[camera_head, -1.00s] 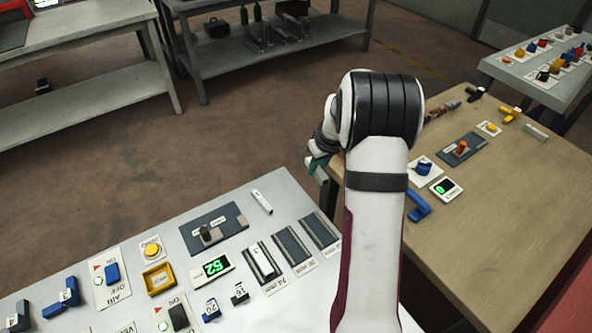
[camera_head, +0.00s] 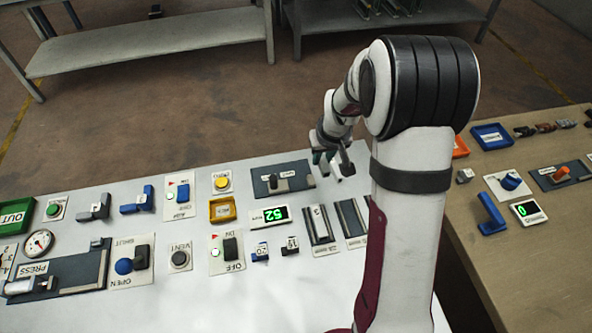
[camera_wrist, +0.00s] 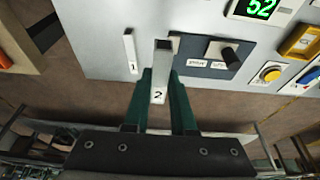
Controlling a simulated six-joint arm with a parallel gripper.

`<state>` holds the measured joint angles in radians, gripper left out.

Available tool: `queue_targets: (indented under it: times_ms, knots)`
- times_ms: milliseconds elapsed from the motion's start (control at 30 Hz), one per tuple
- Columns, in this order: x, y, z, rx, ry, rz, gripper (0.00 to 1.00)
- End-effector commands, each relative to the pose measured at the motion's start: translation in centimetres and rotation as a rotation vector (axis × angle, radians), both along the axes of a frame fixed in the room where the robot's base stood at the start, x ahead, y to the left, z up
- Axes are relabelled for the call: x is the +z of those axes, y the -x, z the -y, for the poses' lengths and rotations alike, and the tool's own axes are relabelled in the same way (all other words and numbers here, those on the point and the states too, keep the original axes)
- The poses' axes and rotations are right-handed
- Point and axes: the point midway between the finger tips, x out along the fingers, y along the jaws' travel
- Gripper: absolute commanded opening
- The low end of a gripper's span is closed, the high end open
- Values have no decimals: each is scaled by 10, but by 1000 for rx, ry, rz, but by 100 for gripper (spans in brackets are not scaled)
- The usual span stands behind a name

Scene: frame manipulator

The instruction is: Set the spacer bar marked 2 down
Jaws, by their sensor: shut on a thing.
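My gripper (camera_wrist: 157,108) is shut on the spacer bar marked 2 (camera_wrist: 161,72), a pale bar between the green fingers with its 2 facing the wrist camera. In the head view my gripper (camera_head: 332,157) holds it above the far edge of the white table, near the arm. The spacer bar marked 1 (camera_wrist: 130,54) lies on the table beside the held bar in the wrist view. A bar marked 3 (camera_head: 318,224) sits in a dark slot. The slot to its right (camera_head: 350,218) looks empty. My arm hides what lies further right.
A dark plate with a knob (camera_head: 282,180) and a green display reading 52 (camera_head: 270,216) stand left of my gripper. A yellow tray (camera_head: 222,209) and several switches fill the table further left. A wooden table (camera_head: 470,255) stands at the right.

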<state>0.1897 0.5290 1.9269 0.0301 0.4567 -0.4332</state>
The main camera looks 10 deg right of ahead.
Motion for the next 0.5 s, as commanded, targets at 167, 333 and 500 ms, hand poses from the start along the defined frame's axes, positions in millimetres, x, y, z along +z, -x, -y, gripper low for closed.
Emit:
queue_targets:
  times_ms: [167, 333, 500]
  knots:
    - [-31, -26, -43, 6, 1, -2, 0]
    - [-47, -37, -58, 0, 0, -2, 0]
    - [-78, -37, -58, -2, -1, -2, 0]
